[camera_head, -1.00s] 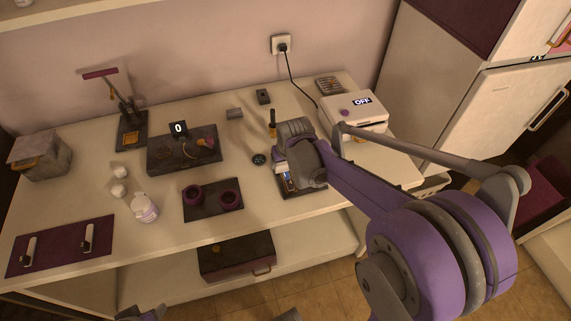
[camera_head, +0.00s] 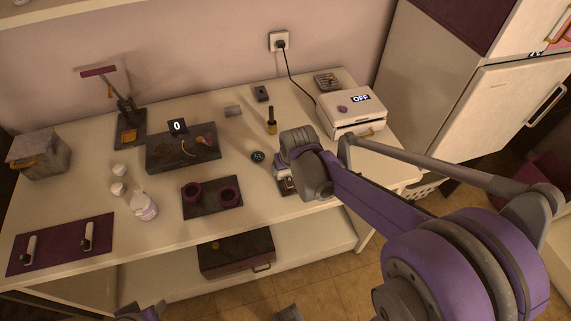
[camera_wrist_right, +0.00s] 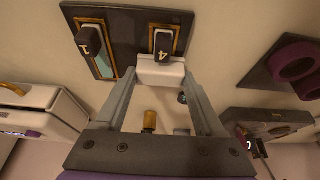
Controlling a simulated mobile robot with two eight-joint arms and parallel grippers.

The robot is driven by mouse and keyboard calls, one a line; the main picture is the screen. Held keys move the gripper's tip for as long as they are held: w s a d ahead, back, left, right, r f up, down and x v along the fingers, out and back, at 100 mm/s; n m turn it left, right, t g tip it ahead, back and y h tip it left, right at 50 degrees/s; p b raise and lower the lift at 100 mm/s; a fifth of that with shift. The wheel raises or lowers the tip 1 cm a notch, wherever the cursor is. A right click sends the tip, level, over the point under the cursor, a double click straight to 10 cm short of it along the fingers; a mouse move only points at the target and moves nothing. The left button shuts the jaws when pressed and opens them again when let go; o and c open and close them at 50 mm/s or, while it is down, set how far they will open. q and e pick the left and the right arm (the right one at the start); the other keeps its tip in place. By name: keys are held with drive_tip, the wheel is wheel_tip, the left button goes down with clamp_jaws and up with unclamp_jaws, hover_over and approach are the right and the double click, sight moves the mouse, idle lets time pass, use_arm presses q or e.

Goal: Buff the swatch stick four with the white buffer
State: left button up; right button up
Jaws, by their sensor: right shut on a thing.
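My right gripper (camera_head: 283,172) is low over the front right of the table, above a dark swatch tray (camera_head: 287,188) that my wrist partly hides. In the right wrist view my fingers (camera_wrist_right: 160,80) are shut on the white buffer (camera_wrist_right: 160,72). The swatch stick four (camera_wrist_right: 162,42) lies in a gold-framed slot of the tray (camera_wrist_right: 125,20), its black end marked 4. The buffer covers the part of the slot nearest me. I cannot tell whether it touches the stick. A stick marked 1 (camera_wrist_right: 88,40) lies in the other slot. My left gripper is not clearly visible.
A dark holder with two purple rings (camera_head: 211,208) stands left of the tray. A white box reading OFF (camera_head: 350,110) is at the back right.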

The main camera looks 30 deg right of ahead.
drive_tip(key=shift+s, duration=0.2)
drive_tip(key=shift+w+d, duration=0.25)
drive_tip(key=shift+w, duration=0.75)
drive_tip(key=shift+w+d, duration=0.2)
drive_tip(key=shift+w, duration=0.75)
drive_tip(key=shift+r+p, duration=1.65)
drive_tip(key=shift+r, duration=0.9)
